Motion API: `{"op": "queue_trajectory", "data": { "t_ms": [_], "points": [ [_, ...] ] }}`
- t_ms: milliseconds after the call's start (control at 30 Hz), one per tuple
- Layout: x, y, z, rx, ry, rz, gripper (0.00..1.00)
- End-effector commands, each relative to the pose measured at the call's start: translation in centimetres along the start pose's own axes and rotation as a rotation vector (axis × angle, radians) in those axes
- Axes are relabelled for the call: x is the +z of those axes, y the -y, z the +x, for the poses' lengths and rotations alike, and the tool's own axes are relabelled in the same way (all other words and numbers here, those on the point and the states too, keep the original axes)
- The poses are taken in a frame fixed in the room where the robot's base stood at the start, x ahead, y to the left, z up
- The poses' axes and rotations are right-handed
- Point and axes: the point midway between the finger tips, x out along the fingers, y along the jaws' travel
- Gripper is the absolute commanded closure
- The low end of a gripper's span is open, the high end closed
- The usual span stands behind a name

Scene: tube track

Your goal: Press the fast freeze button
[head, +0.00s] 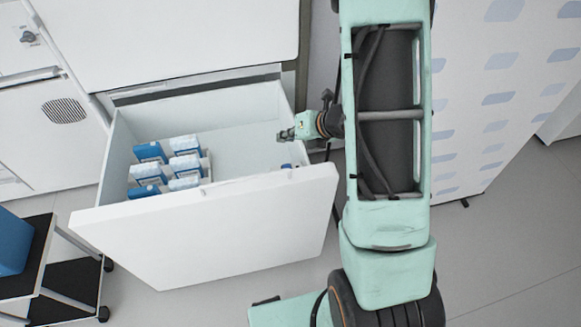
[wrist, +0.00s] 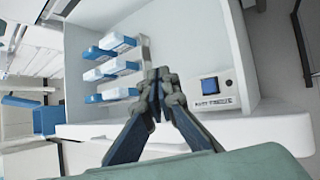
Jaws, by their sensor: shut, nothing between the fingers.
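My gripper (head: 283,135) reaches in from the right over the open drawer (head: 215,238). Its fingers (wrist: 159,74) are shut and empty in the wrist view. They appear left of the button and apart from it.
Several blue and white boxes (head: 185,165) stand in the drawer's left part; they also show in the wrist view (wrist: 118,41). A dark cart (head: 65,275) with a blue box (head: 12,243) stands at lower left.

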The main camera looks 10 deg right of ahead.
Motion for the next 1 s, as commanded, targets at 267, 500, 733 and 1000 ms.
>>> {"op": "queue_trajectory", "data": {
  "t_ms": [267, 500, 733, 1000],
  "points": [
    [-0.6, 1.4, 0.3, -0.019, 0.022, 0.098, 1.0],
    [-0.6, 1.4, 0.4, -0.019, 0.021, 0.095, 1.0],
    [-1.2, 1.9, 1.1, -0.018, 0.021, 0.093, 1.0],
    [-3.0, 3.5, 3.5, -0.019, 0.021, 0.092, 1.0]
  ]
}}
